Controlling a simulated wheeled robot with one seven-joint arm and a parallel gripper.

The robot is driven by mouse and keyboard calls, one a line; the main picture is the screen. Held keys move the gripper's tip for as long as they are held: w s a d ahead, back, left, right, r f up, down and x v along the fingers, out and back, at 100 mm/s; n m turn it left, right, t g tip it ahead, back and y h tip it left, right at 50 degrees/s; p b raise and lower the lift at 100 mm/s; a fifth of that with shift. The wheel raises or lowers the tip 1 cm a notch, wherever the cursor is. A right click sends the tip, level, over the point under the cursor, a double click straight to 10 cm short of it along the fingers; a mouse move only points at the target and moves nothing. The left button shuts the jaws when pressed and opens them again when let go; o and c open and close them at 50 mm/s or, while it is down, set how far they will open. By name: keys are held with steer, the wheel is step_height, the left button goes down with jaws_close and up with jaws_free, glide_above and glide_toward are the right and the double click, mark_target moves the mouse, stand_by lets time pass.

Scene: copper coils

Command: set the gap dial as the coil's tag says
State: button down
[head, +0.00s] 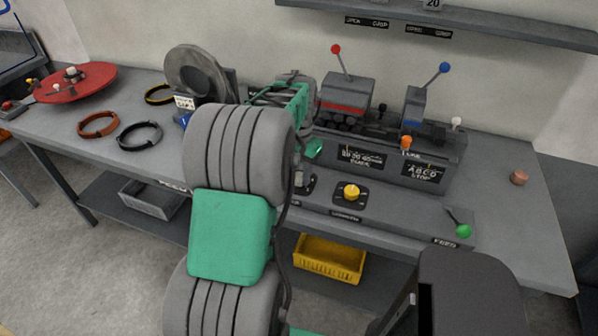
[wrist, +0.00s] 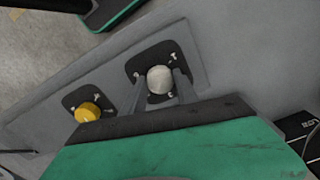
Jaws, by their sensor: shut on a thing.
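A dial with a pale grey round knob (wrist: 160,79) on a dark square plate shows in the wrist view. My gripper (wrist: 159,84) has one finger on each side of this knob and is shut on it. In the head view this dial's dark plate (head: 306,184) is partly hidden behind my arm. A second dial with a yellow knob (wrist: 87,112) stands beside it; it also shows in the head view (head: 352,192). A grey coil (head: 190,68) stands at the back left, with a small white tag (head: 184,102) in front. The tag's writing is too small to read.
A bench machine carries a red-knobbed lever (head: 336,49), a blue-knobbed lever (head: 444,67) and an orange knob (head: 406,142). A green-knobbed lever (head: 463,231) is at the front right. Two rings, orange (head: 98,124) and black (head: 140,135), lie left. A yellow bin (head: 330,258) sits below.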

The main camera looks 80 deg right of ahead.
mark_target(299, 176)
steer(key=shift+m, duration=1.9)
steer(key=c, duration=0.9)
jaws_free()
steer(key=shift+c, duration=0.2)
step_height(299, 176, up, 8)
steer(key=shift+f, duration=0.1)
